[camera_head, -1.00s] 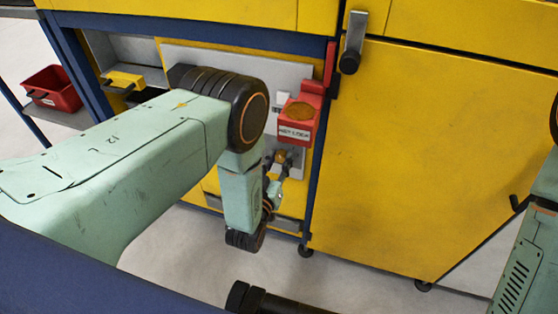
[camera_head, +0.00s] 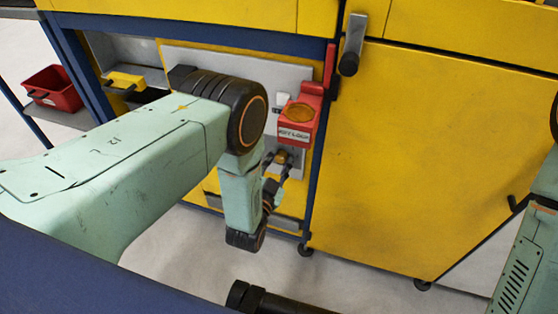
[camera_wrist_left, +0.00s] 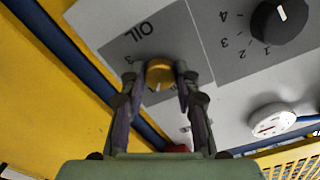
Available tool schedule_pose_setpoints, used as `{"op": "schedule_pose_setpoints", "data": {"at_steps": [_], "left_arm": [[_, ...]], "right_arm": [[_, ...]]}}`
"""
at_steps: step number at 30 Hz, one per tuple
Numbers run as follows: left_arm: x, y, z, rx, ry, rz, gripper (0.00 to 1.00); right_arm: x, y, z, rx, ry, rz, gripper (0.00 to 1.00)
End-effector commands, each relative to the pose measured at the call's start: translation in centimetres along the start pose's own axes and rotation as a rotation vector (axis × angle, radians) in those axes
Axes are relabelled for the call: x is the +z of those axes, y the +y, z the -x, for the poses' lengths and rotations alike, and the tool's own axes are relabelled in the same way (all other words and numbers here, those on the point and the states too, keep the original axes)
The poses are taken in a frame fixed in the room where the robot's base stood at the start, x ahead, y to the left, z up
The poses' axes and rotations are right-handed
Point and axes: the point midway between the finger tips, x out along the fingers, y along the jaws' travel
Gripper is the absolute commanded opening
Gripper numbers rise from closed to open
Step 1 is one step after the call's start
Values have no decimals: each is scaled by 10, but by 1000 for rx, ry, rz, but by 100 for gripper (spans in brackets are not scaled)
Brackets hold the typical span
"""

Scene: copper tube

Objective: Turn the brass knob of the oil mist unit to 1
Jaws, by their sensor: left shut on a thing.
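The brass knob (camera_wrist_left: 160,74) of the oil mist unit sits on a dark grey panel marked OIL (camera_wrist_left: 138,38), which appears upside down in the left wrist view. My left gripper (camera_wrist_left: 160,76) is shut on this knob, one finger on each side. A numeral shows beside the left finger; the fingers cover part of the scale, and I cannot read the knob's setting. In the head view the brass knob (camera_head: 282,157) shows below the red key lock box, with my left gripper (camera_head: 274,178) coming at it from below. My right gripper is out of view.
A black knob (camera_wrist_left: 279,20) with a numbered scale and a round white gauge (camera_wrist_left: 270,120) are near the brass knob. The red key lock box (camera_head: 299,115) is just above it. A yellow cabinet door (camera_head: 430,160) stands right, a red bin (camera_head: 52,88) far left.

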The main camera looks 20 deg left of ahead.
Motion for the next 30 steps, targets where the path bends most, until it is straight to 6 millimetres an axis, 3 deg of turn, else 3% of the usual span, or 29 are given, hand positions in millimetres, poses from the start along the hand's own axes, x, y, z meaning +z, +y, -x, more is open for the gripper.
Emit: {"op": "schedule_pose_setpoints", "data": {"at_steps": [9, 23, 24, 30], "left_arm": [[1, 0, 0, 0, -2, -100, 0], [1, -1, 0, -1, -2, -114, 0], [1, -1, 0, -1, -2, -114, 32], [0, 0, 0, -1, -1, -114, 49]], "right_arm": [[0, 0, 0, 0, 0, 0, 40], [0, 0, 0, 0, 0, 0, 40], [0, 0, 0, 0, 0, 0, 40], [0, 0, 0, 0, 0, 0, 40]]}}
